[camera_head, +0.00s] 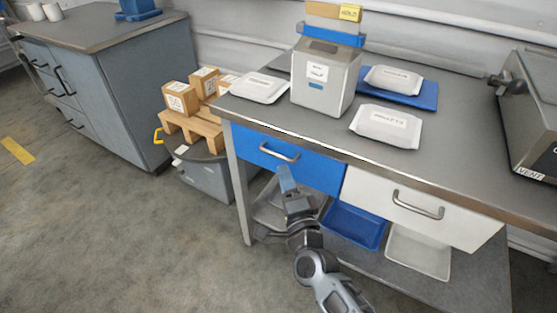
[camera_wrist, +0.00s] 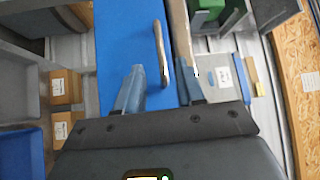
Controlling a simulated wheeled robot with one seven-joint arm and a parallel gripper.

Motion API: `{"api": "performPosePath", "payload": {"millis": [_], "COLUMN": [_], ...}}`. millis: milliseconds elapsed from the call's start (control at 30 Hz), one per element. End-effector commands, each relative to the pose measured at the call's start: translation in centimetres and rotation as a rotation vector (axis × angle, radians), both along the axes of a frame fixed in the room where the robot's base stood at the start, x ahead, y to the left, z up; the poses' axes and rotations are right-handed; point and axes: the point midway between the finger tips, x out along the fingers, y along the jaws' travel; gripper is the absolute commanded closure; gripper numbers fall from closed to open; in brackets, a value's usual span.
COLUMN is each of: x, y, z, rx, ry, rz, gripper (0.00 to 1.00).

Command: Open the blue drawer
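The blue drawer (camera_head: 318,170) is under the front left of the workbench and looks shut, its face level with the white drawer beside it. It has a grey bar handle (camera_head: 279,153). My gripper (camera_head: 286,172) is just below and in front of this handle in the head view. In the wrist view my gripper (camera_wrist: 162,76) is open, with two blue-grey fingers apart. The handle (camera_wrist: 160,52) shows between and ahead of the fingers, against the blue drawer front (camera_wrist: 120,35). I cannot tell whether a finger touches it.
A white drawer (camera_head: 410,212) is to the right. Below are a blue tray (camera_head: 354,226) and a white tray (camera_head: 418,255). The worktop (camera_head: 300,122) holds a hopper (camera_head: 322,85) and white packets. Left stand boxes on a pallet (camera_head: 190,128) and a grey cabinet (camera_head: 115,95). Floor at left is clear.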

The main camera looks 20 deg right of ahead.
Motion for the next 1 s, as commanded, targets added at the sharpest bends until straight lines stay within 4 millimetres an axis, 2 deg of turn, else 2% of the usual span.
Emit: {"api": "performPosePath", "payload": {"millis": [200, 400, 533, 800, 1000], "x": [3.4, 5.7, 6.3, 6.4, 6.4], "y": [-0.6, -0.9, -1.0, -1.0, -1.0], "z": [0.5, 0.8, 0.9, 0.9, 0.9], "rx": [-0.002, -0.002, -0.002, -0.003, -0.003], "ry": [-0.001, -0.001, -0.001, 0.000, 0.000], "rz": [-0.001, -0.001, -0.001, 0.000, 0.000], "gripper": [0.62, 0.62, 0.62, 0.62, 0.81]}}
